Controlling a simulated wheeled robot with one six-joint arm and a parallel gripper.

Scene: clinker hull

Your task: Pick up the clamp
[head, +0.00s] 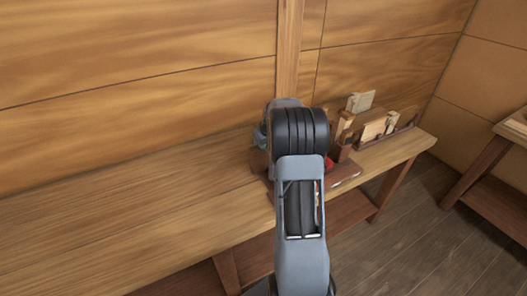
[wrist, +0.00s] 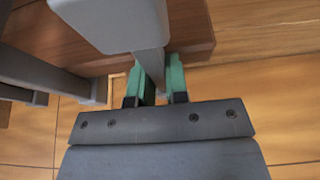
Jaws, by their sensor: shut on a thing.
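The clamp (wrist: 115,22) shows in the wrist view as a large grey body at the top, with a narrower grey bar running down from it. My gripper (wrist: 156,80) has green finger pads, one on each side of that bar, and is shut on it. Further grey bars (wrist: 50,78) show at the left; I cannot tell whether they belong to the clamp. In the head view my own arm covers the gripper and most of what lies behind it.
A long wooden bench (head: 130,225) runs along the plank wall (head: 130,60). Its left part is bare. Wooden blocks and a rack (head: 375,130) stand on its right end, near my arm. Another wooden table (head: 515,130) stands at the far right, with open floor (head: 420,230) between.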

